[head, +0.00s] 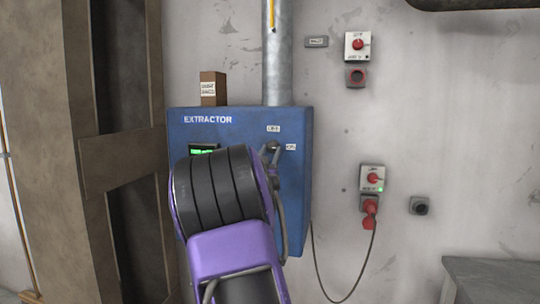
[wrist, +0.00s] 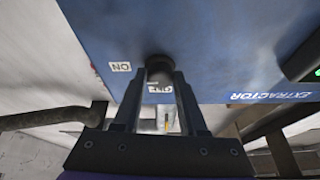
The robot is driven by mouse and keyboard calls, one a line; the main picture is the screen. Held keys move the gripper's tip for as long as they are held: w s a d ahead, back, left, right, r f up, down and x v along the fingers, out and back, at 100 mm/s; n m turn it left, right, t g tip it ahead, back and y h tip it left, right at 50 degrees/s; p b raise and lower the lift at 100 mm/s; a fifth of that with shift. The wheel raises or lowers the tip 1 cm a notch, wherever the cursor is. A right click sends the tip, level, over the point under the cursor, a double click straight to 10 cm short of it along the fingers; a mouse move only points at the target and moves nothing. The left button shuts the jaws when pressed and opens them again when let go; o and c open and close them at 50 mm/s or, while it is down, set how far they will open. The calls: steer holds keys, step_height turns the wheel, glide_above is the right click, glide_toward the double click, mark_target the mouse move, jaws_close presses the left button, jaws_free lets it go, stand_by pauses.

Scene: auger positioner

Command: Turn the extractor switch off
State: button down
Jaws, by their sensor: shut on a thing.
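The blue extractor box (head: 240,120) hangs on the wall, with a lit green display (head: 203,152). Its dark switch knob (head: 272,146) is on the right of the front, with an OFF label (head: 273,128) above it and an ON label (head: 291,147) to its right. In the wrist view the knob (wrist: 158,63) sits between my gripper's fingertips (wrist: 160,76), and the fingers are shut on it. The OFF label (wrist: 160,88) shows between the fingers and the ON label (wrist: 120,67) to their left. The knob's pointing direction is hidden. My purple and black arm covers the box's lower front.
A metal duct (head: 278,60) rises from the box, with a small brown box (head: 213,88) on top. To the right are a wall switch (head: 358,45) and a socket with a green light and red plug (head: 369,212). A brown post (head: 110,90) stands left.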

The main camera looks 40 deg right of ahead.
steer(key=n+y+b, duration=0.1)
steer(key=n, duration=0.1)
steer(key=n+t+b, duration=0.1)
steer(key=n, duration=0.1)
steer(key=n+t+y+b, duration=0.1)
steer(key=n+b, duration=0.1)
steer(key=n, duration=0.1)
steer(key=shift+s+d+f+y, duration=0.15)
steer(key=shift+s+y, duration=0.1)
steer(key=shift+y, duration=0.05)
steer(key=n+y+b, duration=0.1)
steer(key=n, duration=0.2)
steer(key=n+t+y+b, duration=0.1)
steer(key=n, duration=0.2)
steer(key=shift+s+d+r+y, duration=0.15)
steer(key=shift+r+y, duration=0.05)
steer(key=shift+y, duration=0.2)
steer(key=n+y, duration=0.1)
steer(key=n, duration=0.1)
steer(key=n+y, duration=0.1)
steer(key=n, duration=0.2)
steer(key=shift+d+r, duration=0.1)
steer(key=shift+r, duration=0.3)
steer(key=shift+r+n+g+y+p, duration=0.1)
steer(key=shift+n+g+y+p, duration=0.5)
steer(key=shift+n+p, duration=1.1)
steer(key=shift+n, duration=0.5)
steer(key=shift+c, duration=2.2)
jaws_free()
